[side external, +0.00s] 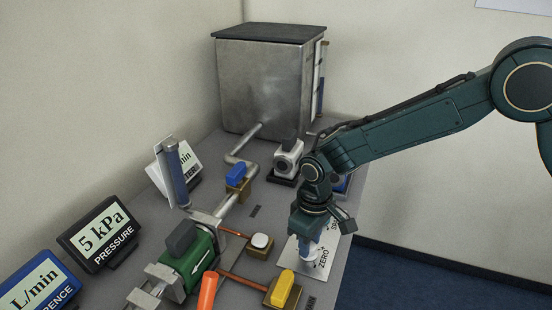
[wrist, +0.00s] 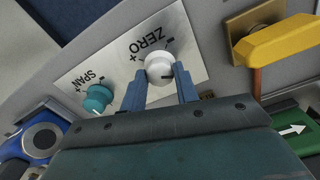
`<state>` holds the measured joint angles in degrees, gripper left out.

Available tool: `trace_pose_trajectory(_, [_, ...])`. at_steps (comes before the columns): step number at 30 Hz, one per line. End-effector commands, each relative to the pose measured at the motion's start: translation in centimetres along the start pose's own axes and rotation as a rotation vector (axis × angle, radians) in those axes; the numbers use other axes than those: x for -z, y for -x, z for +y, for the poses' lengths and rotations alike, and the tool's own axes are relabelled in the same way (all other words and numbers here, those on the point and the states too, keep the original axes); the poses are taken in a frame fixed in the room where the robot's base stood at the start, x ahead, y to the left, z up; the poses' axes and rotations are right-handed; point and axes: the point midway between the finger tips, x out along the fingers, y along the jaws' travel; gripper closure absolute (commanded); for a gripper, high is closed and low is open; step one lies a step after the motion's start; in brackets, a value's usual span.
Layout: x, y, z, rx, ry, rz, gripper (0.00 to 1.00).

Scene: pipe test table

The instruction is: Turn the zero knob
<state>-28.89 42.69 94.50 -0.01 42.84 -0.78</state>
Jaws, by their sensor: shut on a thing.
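The zero knob (wrist: 159,66) is white and round with a dark mark. It sits on a pale metal plate (wrist: 112,60) printed "ZERO" and "SPAN". My gripper (wrist: 161,88) has its two blue fingers on either side of the knob and is shut on it. In the side external view my gripper (side external: 308,240) points down over the plate (side external: 290,258), and the knob is mostly hidden by the fingers. A teal span knob (wrist: 97,99) stands on the same plate, left of the zero knob in the wrist view.
A yellow-handled valve (side external: 282,290) stands close beside the plate. A green pump body (side external: 190,262), an orange handle (side external: 207,293) and a blue-handled valve (side external: 237,175) lie left of my gripper. A metal tank (side external: 265,85) stands at the back. The display reads 5 kPa (side external: 100,235).

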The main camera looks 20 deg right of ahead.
Motion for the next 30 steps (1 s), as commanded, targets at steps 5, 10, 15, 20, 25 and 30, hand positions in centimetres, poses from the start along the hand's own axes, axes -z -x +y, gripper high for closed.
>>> trace_pose_trajectory(5, [0.06, 0.15, 0.01, 0.000, 0.054, 0.002, 0.93])
trace_pose_trajectory(10, [0.06, 0.16, 0.01, 0.000, 0.071, 0.002, 0.93])
trace_pose_trajectory(15, [0.07, 0.17, 0.01, 0.000, 0.072, 0.003, 0.93])
trace_pose_trajectory(20, [0.08, 0.18, 0.01, 0.000, 0.071, 0.003, 0.66])
trace_pose_trajectory(25, [0.06, 0.12, 0.01, 0.000, 0.071, 0.002, 0.48])
trace_pose_trajectory(30, [0.03, 0.07, 0.00, 0.000, 0.070, 0.001, 0.48])
